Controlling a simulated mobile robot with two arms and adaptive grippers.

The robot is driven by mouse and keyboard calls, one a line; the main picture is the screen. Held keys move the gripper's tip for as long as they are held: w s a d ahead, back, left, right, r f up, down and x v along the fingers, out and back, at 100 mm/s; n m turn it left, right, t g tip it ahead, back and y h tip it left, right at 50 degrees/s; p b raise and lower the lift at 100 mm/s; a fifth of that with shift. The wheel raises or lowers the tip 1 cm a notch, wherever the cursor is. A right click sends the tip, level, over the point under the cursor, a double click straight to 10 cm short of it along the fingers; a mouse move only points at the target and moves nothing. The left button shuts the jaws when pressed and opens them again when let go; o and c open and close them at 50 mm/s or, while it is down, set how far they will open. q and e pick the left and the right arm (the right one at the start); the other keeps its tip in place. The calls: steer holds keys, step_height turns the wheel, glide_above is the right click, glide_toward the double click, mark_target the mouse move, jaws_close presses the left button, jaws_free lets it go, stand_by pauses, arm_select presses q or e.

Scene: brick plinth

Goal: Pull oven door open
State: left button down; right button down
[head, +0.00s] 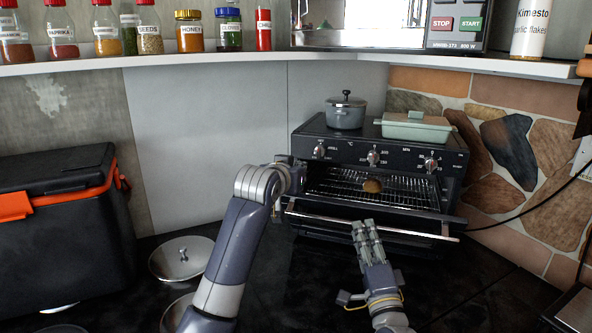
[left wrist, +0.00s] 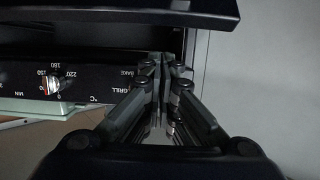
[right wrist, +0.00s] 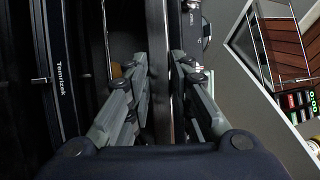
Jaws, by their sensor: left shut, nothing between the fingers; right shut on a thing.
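The black oven (head: 300,155) stands on the dark counter. Its door (head: 412,218) is tilted down partly open, and a rack (head: 410,193) with a brown round item (head: 372,185) shows inside. The light bar handle (head: 420,234) runs along the door's top edge. My right gripper (head: 366,228) is shut on the handle near its middle; in the right wrist view a dark bar passes between its fingers (right wrist: 161,65). My left gripper (head: 293,172) is at the oven's left front edge. In the left wrist view its fingers (left wrist: 166,62) are shut and empty, beside the control panel.
A grey pot (head: 345,115) and a pale green dish (head: 415,130) stand on the oven. A metal lid (head: 183,257) lies on the counter at left, beside a black and orange box (head: 65,230). A shelf with jars and a microwave (head: 455,22) is above.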

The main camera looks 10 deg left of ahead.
mark_target(293, 212)
arm_select(q)
steer(key=shift+s+a+f, duration=0.1)
steer(key=shift+s+f, duration=0.35)
steer(key=shift+s, duration=0.2)
steer(key=shift+s+a+f, duration=0.1)
steer(key=shift+s+f, duration=0.35)
steer(key=shift+s, duration=0.15)
arm_select(e)
steer(key=shift+d+f, duration=0.1)
steer(key=shift+f, duration=0.35)
arm_select(q)
steer(key=shift+s+a+f, duration=0.1)
steer(key=shift+s+f, duration=0.25)
steer(key=shift+s+f+t, duration=0.1)
steer(key=shift+s+t, duration=0.2)
